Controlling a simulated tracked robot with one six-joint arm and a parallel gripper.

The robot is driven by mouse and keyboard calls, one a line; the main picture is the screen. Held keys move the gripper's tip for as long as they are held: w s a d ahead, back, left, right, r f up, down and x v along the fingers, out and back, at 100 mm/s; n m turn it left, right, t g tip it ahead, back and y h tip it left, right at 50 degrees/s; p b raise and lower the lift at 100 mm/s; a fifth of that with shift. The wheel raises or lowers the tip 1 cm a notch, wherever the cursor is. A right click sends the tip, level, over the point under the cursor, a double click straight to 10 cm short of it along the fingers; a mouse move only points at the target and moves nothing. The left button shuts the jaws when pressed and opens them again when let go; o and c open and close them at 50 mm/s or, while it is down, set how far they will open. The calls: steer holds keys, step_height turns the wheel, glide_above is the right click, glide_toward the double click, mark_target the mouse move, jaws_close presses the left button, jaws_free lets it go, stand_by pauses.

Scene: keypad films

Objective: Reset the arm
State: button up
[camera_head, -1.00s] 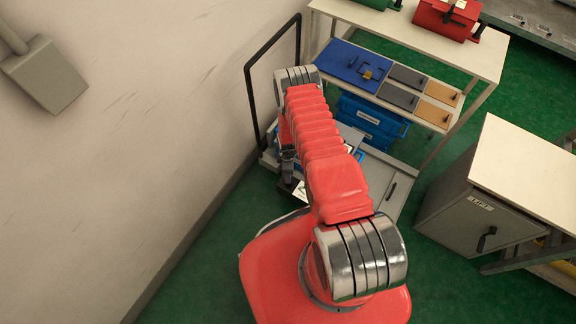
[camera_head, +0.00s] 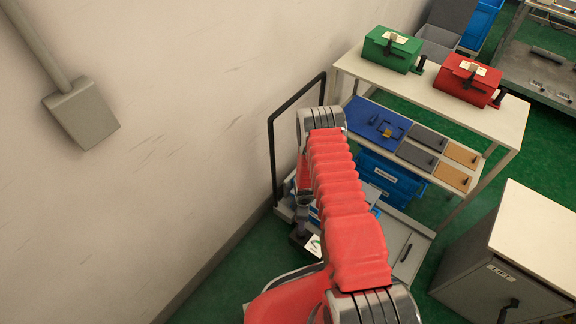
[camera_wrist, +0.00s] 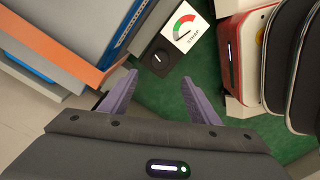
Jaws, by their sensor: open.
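My arm's red ribbed sleeve runs up the middle of the head view, away from the body. My gripper (camera_wrist: 165,100) shows in the wrist view as two purple fingers spread apart, with nothing between them and green floor beyond. In the head view the gripper end is small and partly hidden beside the arm, near the black pole frame (camera_head: 272,150). A white gauge card with a red and green dial (camera_wrist: 185,27) and a black knob box (camera_wrist: 158,58) lie just past the left finger in the wrist view.
A white bench (camera_head: 440,100) carries a green box (camera_head: 392,48) and a red box (camera_head: 465,80). Its lower shelf holds a blue panel (camera_head: 375,125) and small lids. Blue crates (camera_head: 390,178) sit below. A grey LIFT cabinet (camera_head: 475,285) stands at right. A wall is at left.

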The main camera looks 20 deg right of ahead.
steer(key=s+a+r+m+g, duration=0.25)
steer(key=s+r+m, duration=0.2)
steer(key=s, duration=0.35)
step_height(320, 180, up, 34)
steer(key=a+m, duration=0.2)
steer(key=m, duration=0.5)
steer(key=s+a+r+t, duration=0.2)
steer(key=s+r, duration=0.2)
steer(key=r, duration=0.6)
steer(key=s+a+r+m+t, duration=0.1)
steer(key=s+a+r+t, duration=0.1)
steer(key=r, duration=0.9)
steer(key=s+a+r+t, duration=0.1)
steer(key=s+r+t, duration=0.3)
steer(key=s+r, duration=0.3)
steer(key=shift+a+r, duration=0.4)
steer(key=shift+r, duration=1.3)
